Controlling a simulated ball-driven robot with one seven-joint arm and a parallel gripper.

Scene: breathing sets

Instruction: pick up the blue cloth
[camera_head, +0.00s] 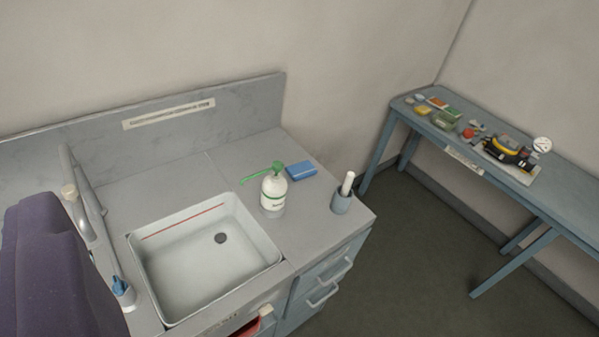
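A small flat blue piece, which looks like the folded blue cloth (301,171), lies on the grey counter (325,225). It is behind and to the right of a white bottle with a green pump top (273,190), with a narrow gap between them. Nothing holds it. A large dark purple shape at the left edge seems to be part of my own arm. My gripper's fingers do not show, so their state is hidden.
A white sink basin (165,272) is set into the counter. A grey-blue cup with a white handle (342,194) stands near the right corner. A small blue-and-white item (123,292) is left of the sink. A blue bench (560,190) with several items stands at right; floor between is clear.

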